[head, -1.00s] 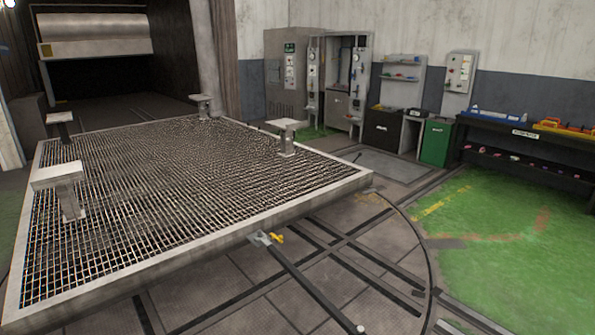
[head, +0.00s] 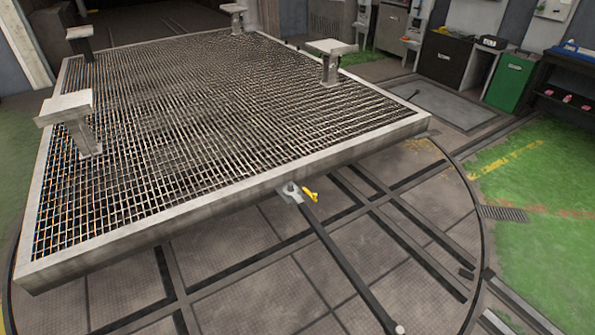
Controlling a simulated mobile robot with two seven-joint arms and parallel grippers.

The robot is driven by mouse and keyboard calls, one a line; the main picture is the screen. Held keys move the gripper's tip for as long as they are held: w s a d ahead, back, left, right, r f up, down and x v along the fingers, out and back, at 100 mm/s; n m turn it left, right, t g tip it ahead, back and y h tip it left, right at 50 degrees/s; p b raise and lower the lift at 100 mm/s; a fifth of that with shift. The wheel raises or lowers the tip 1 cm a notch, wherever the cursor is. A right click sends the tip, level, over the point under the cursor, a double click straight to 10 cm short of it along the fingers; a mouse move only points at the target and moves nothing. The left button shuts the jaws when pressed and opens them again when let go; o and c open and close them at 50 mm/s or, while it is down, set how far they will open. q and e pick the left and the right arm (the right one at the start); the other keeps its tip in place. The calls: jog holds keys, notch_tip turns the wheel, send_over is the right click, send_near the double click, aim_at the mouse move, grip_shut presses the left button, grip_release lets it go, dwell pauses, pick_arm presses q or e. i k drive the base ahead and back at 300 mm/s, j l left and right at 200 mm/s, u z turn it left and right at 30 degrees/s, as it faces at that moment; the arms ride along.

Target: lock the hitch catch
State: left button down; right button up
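The hitch (head: 291,191) is a small grey fitting at the front edge of the grated platform (head: 190,214). A yellow catch (head: 310,196) sticks out at its right side. Whether the catch is locked is too small to tell. A dark drawbar (head: 345,262) runs from the hitch down to the right and ends in a pale knob (head: 399,329). Neither of my grippers is in view.
The platform carries several pale posts, one at its left (head: 88,150) and one at its right (head: 330,72). Dark rails (head: 420,254) cross the round turntable floor. A green bin (head: 511,83) and a dark cabinet (head: 446,60) stand at the back right. Green floor lies clear at right.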

aim_at(314, 196)
jog(key=i+u, duration=0.25)
jog(key=i, duration=0.4)
jog(key=i+u, duration=0.25)
jog(key=i, duration=0.4)
jog(key=i+z, duration=0.7)
jog(key=i+j+z, duration=0.1)
jog(key=i+z, duration=0.5)
jog(key=z, duration=0.15)
jog(key=i+z, duration=0.4)
jog(key=k+l, duration=0.05)
jog(key=k, duration=0.05)
